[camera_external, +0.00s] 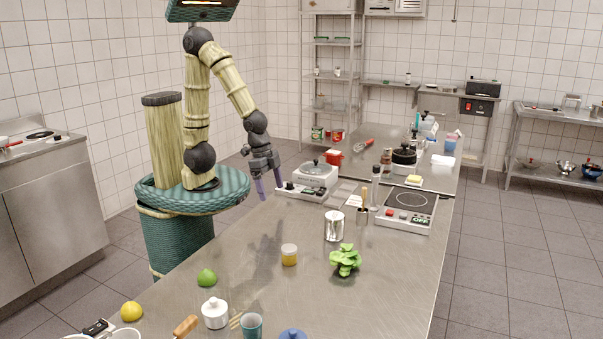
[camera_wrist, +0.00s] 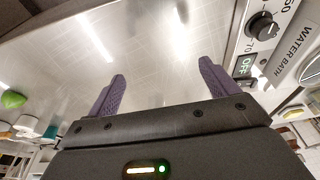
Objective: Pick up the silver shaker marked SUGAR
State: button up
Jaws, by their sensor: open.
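A silver shaker (camera_external: 334,225) stands upright on the steel counter (camera_external: 225,262), right of its middle in the external view. Its marking is too small to read there, and I cannot make it out in the wrist view. My gripper (camera_external: 270,189) hangs pointing down at the counter's left edge, beside the water bath, well apart from the shaker to its left. In the wrist view my gripper (camera_wrist: 162,72) is open, with only bare counter between the purple fingers.
The water bath (camera_external: 315,178) stands close to my gripper. A yellow-filled jar (camera_external: 289,255) and green lettuce (camera_external: 345,260) stand near the shaker. A lime (camera_external: 207,277) lies nearer the front.

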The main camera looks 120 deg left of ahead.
jog(key=shift+c, duration=1)
